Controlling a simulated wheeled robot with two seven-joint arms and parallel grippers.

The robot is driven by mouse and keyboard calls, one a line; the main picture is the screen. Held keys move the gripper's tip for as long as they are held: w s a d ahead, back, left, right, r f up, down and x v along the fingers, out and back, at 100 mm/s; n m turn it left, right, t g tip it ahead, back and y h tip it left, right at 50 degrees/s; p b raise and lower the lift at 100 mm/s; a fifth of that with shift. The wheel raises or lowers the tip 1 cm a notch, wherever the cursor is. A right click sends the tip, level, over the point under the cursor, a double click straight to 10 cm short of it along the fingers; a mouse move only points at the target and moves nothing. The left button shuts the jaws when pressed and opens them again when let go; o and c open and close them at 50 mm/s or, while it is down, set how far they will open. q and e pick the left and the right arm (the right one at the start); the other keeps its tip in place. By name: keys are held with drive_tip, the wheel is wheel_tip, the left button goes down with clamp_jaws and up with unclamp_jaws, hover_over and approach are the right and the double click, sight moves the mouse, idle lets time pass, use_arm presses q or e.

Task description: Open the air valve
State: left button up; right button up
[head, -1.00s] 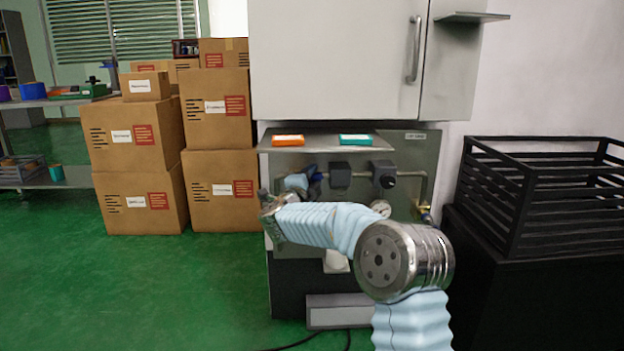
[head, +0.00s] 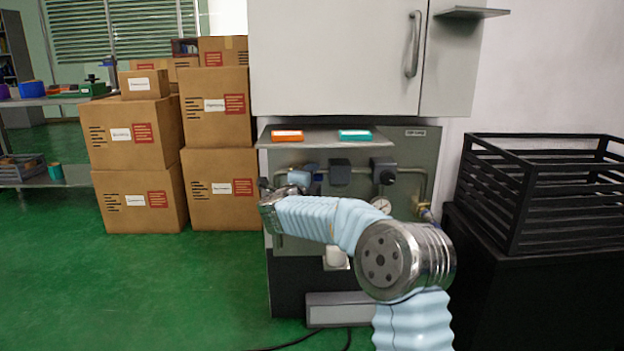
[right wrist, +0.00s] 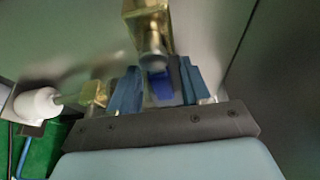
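The air valve shows in the right wrist view as a brass body (right wrist: 148,28) with a blue lever (right wrist: 160,88) beneath it. My right gripper (right wrist: 158,86) has its two blue fingers apart, one on each side of the lever. There is a visible gap on the left finger's side; I cannot tell whether the right finger touches the lever. In the head view, my right gripper (head: 316,180) is small at the left part of the machine's pipe panel, and it hides the valve there. My left gripper is not in view.
In the wrist view, a brass fitting (right wrist: 95,93) with a white cylinder (right wrist: 38,103) is at left. A black crate (head: 540,190) stands at right.

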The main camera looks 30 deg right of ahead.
drive_tip(key=v, duration=1.4)
drive_tip(key=shift+f, duration=0.15)
